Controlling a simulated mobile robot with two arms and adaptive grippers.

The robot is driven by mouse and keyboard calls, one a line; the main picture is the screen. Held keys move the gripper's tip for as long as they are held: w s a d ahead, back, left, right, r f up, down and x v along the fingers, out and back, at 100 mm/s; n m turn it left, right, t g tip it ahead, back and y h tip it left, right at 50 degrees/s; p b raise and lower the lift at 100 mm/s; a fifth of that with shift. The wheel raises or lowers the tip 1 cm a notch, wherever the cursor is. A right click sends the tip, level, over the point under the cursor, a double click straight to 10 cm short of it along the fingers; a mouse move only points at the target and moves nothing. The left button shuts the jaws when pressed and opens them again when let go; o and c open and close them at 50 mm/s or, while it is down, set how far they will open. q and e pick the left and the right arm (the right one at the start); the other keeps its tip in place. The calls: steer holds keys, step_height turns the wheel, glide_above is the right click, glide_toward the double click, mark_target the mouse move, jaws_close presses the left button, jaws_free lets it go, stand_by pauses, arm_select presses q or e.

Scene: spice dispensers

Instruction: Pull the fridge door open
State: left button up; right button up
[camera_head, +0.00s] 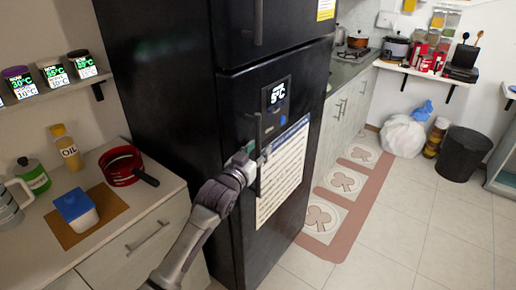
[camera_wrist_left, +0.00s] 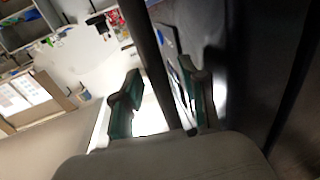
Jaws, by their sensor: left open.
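The tall black fridge (camera_head: 165,110) stands left of centre in the head view. Its lower door (camera_head: 235,115) looks shut and bears a small temperature display and a white sheet of text. My left gripper (camera_head: 256,157) is in front of this door, at its dark vertical handle (camera_head: 257,130). In the left wrist view the two green-padded fingers (camera_wrist_left: 160,100) are open. A dark bar (camera_wrist_left: 150,65), which looks like the handle, runs between them; I cannot tell whether either finger touches it. My right gripper is in neither view.
A counter with a red pan (camera_head: 121,166), an oil bottle (camera_head: 66,147) and a blue-lidded container (camera_head: 76,210) is left of the fridge. A red-bordered mat (camera_head: 345,222) lies right of the door. The tiled floor beyond is open, up to a black bin (camera_head: 463,154).

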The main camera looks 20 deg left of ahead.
arm_select(q)
steer(key=shift+w, duration=0.1)
jaws_close()
steer(key=shift+d, duration=0.15)
stand_by(0.4)
